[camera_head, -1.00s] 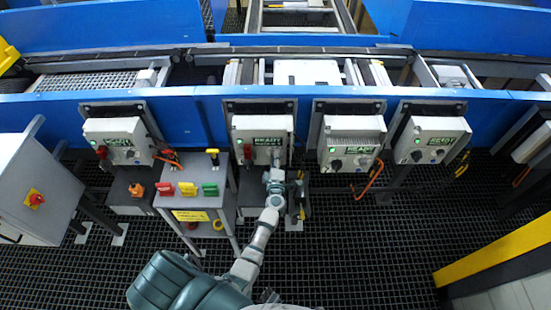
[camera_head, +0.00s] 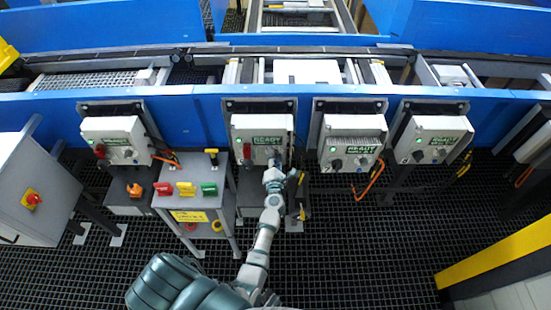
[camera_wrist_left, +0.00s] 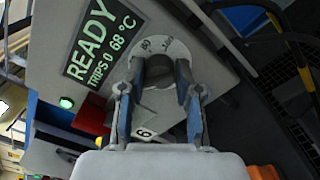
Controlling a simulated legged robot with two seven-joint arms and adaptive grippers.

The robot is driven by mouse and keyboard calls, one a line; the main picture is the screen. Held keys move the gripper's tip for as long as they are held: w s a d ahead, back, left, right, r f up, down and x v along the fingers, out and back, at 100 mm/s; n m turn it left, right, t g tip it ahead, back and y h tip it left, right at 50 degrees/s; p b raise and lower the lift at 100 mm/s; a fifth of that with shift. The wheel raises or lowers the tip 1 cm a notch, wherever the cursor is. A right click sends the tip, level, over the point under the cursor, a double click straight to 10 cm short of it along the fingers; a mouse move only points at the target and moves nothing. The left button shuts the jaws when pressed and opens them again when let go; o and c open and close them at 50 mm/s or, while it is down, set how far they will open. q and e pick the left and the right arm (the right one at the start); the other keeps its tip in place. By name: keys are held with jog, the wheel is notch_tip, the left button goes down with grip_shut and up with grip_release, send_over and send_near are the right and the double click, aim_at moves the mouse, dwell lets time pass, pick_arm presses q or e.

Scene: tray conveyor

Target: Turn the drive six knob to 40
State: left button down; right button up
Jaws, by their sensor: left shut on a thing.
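The drive six box (camera_head: 248,124) is a pale box with a green READY display, second from left in the head view. The wrist view shows its display (camera_wrist_left: 100,40) reading READY, TRIPS 0, 68 °C, and a label 6 (camera_wrist_left: 145,133). The dark round knob (camera_wrist_left: 158,68) sits on a pale dial plate (camera_wrist_left: 172,46) with partly hidden numerals; its setting cannot be read. My left gripper (camera_wrist_left: 158,86) has its fingers on both sides of the knob, shut on it. In the head view the left gripper (camera_head: 274,172) is at the box's lower edge and hides the knob.
Similar drive boxes stand at left (camera_head: 112,128) and right (camera_head: 352,127) (camera_head: 440,124). A red switch (camera_wrist_left: 92,113) is beside the knob. A small stand (camera_head: 218,178) with coloured buttons is left of my arm. The grid floor (camera_head: 360,250) to the right is clear.

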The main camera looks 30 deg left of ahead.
pick_arm(q)
jog(key=shift+s+f+n, duration=0.1)
jog(key=shift+f+n, duration=0.25)
jog(key=shift+n, duration=0.55)
pick_arm(e)
jog(key=shift+w+r, duration=0.3)
jog(key=shift+w, duration=0.4)
jog(key=shift+s+a, duration=0.15)
jog(key=shift+s, duration=0.15)
pick_arm(q)
jog(key=c, duration=0.8)
grip_release()
jog(key=v, duration=1.1)
jog(key=shift+s+d, duration=0.2)
jog(key=shift+s, duration=0.1)
pick_arm(e)
jog(key=shift+w, duration=0.3)
